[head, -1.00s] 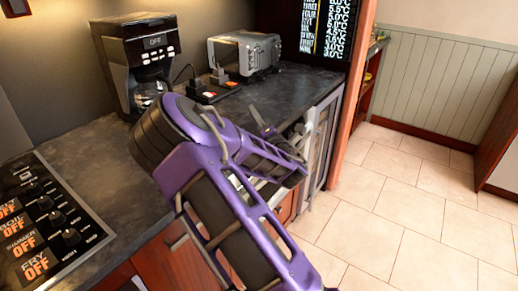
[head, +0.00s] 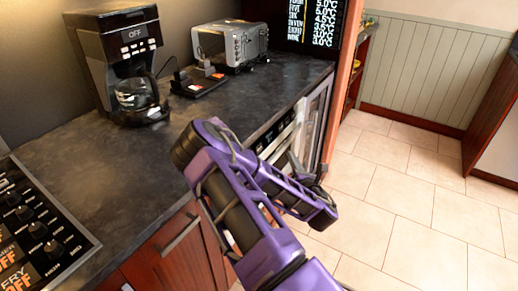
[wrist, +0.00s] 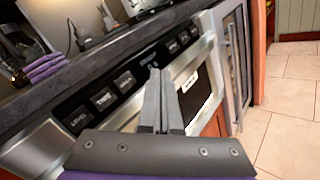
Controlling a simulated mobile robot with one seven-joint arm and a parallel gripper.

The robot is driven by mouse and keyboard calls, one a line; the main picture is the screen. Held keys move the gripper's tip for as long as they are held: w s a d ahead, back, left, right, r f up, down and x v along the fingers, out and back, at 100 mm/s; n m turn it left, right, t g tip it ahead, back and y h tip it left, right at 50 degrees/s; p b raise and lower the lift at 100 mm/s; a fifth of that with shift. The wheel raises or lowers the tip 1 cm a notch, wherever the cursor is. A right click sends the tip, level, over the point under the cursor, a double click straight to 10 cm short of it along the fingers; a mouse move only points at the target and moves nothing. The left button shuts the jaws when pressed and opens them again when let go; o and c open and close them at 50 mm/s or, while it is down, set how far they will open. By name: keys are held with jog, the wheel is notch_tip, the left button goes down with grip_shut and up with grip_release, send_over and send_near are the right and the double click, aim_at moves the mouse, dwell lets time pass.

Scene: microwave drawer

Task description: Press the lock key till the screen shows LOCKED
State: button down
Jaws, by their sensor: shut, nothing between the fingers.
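The microwave drawer shows in the wrist view with a black control panel (wrist: 118,84) running along its top edge below the counter. Several keys sit on it; LEVEL (wrist: 79,119) is at the near left, with more keys (wrist: 184,38) at the right. A small screen (wrist: 148,56) lies between the key groups; its text is too small to read, and I cannot pick out the lock key. My gripper (wrist: 159,73) is shut and empty. Its tips overlap the panel just below the screen; I cannot tell whether they touch. In the head view the panel (head: 273,138) is partly hidden by my arm.
A coffee maker (head: 119,50) and a toaster (head: 231,45) stand on the dark counter (head: 85,155). A stove panel (head: 35,235) is at the left. A glass-fronted unit (head: 318,125) adjoins the drawer. The tiled floor (head: 420,190) at right is clear.

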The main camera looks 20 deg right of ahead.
aim_at(262, 146)
jog(key=w+a+f, duration=0.1)
jog(key=w+a, duration=0.4)
jog(key=w, duration=0.2)
jog(key=shift+a+f+b, duration=0.2)
jog(key=shift+f+b, duration=0.2)
dwell(1.9)
jog(key=shift+w+a+f+b, duration=0.1)
jog(key=shift+w+a+b, duration=0.15)
jog(key=shift+b, duration=0.1)
jog(key=shift+w+a, duration=0.2)
jog(key=shift+w, duration=0.1)
dwell(0.6)
jog(key=shift+s, duration=0.1)
jog(key=shift+s+d, duration=0.5)
jog(key=shift+s, duration=0.05)
